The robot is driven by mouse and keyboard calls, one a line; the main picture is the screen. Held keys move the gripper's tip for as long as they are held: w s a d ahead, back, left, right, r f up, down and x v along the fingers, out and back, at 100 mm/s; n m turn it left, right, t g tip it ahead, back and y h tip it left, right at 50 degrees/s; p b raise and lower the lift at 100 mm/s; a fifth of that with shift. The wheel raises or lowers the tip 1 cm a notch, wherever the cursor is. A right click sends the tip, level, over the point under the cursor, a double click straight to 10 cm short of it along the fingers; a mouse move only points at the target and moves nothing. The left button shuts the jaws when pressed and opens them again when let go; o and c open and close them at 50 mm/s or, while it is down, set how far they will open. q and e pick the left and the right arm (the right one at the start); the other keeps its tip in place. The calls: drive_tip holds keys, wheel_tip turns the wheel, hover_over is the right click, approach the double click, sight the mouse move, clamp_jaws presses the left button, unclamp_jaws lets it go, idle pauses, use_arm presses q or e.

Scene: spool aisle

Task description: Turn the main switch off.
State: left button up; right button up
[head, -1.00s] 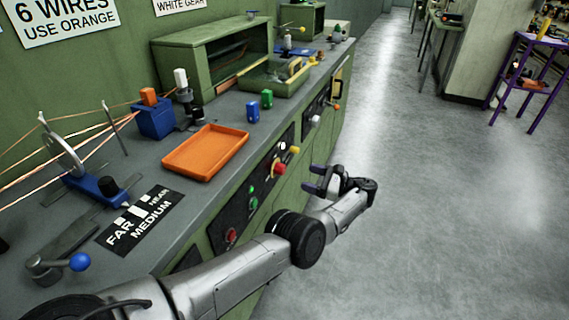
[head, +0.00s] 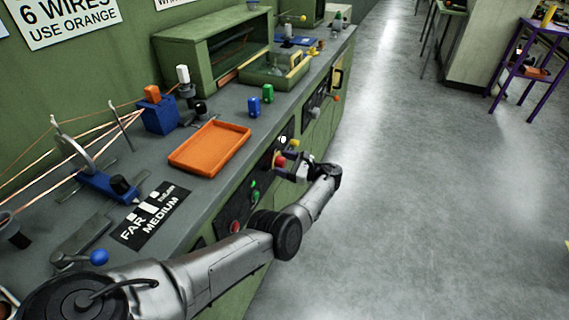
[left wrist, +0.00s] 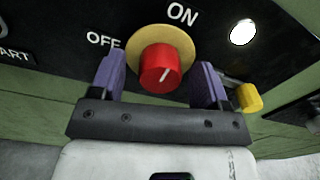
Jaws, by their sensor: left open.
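The main switch is a red round knob (left wrist: 161,66) on a yellow disc (left wrist: 178,38), on a dark panel with OFF at its left and ON above it. The white mark on the knob points up and to the right, toward ON. My left gripper (left wrist: 160,80) is open, with one purple finger on each side of the knob and a gap to it. In the head view the left gripper (head: 288,166) is at the red knob (head: 279,159) on the cabinet front and partly covers it. My right gripper is not in view.
A yellow lever (left wrist: 249,97) sticks out just right of the right finger, and a white lamp (left wrist: 243,32) is lit above it. Green buttons (head: 254,190) and a red button (head: 235,227) are on the same front. An orange tray (head: 210,148) lies on the bench. The aisle floor is free.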

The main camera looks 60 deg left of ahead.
use_arm(q)
drive_tip(key=c, duration=0.9)
drive_tip(key=shift+n, duration=0.3)
drive_tip(key=n+b, duration=0.2)
drive_tip(key=n, duration=0.1)
drive_tip(key=shift+f, duration=0.1)
drive_tip(key=n+b, duration=0.2)
drive_tip(key=n, duration=0.3)
drive_tip(key=n+b, duration=0.2)
drive_tip(key=n, duration=0.3)
drive_tip(key=shift+n, duration=0.4)
drive_tip(key=shift+n+b, duration=0.9)
drive_tip(key=shift+n, duration=0.8)
